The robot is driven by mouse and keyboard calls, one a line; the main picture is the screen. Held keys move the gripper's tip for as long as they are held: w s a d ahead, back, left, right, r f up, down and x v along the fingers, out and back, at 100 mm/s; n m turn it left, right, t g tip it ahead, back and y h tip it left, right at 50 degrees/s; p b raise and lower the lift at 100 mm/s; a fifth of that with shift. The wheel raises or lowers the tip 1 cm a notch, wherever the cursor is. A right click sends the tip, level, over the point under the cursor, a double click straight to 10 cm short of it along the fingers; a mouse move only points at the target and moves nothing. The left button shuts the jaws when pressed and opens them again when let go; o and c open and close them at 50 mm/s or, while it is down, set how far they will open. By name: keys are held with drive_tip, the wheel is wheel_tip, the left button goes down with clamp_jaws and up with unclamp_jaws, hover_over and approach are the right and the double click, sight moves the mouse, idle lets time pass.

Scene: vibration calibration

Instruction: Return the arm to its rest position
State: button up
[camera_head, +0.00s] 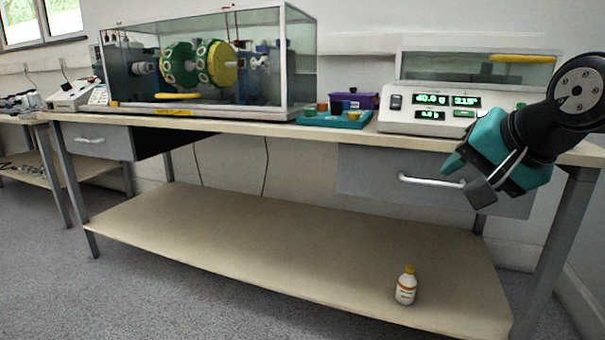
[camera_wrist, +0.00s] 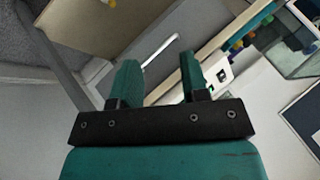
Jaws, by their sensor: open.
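My gripper (camera_head: 466,178) is teal and black and hangs at the right of the head view, in front of the bench drawer. In the wrist view its two fingers (camera_wrist: 158,78) stand apart with nothing between them. The drawer (camera_head: 360,176) has a pale handle (camera_head: 430,181), and the gripper overlaps its right part in the picture. I cannot tell how far apart the gripper and drawer are.
The bench top (camera_head: 240,126) carries a glass case (camera_head: 290,70) with a rotor, a teal tray (camera_head: 312,121) and a white instrument (camera_head: 408,123) with green displays. A small bottle (camera_head: 405,289) stands on the lower shelf (camera_head: 250,245). The left drawer (camera_head: 108,150) also has a handle.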

drive_tip(key=s+a+f+n+g+y+p, duration=0.1)
drive_tip(key=s+a+f+n+g, duration=0.35)
drive_tip(key=s+n, duration=0.35)
drive_tip(key=s+a+f+n+g+y+p, duration=0.1)
drive_tip(key=s+a+f+n+g, duration=0.4)
drive_tip(key=s, duration=0.5)
wheel_tip(320, 180, up, 38)
drive_tip(key=s+n+p, duration=0.1)
drive_tip(key=p, duration=3.6)
drive_tip(key=shift+d+r+p, duration=0.15)
drive_tip(key=shift+r+p, duration=0.1)
drive_tip(key=shift+p, duration=0.15)
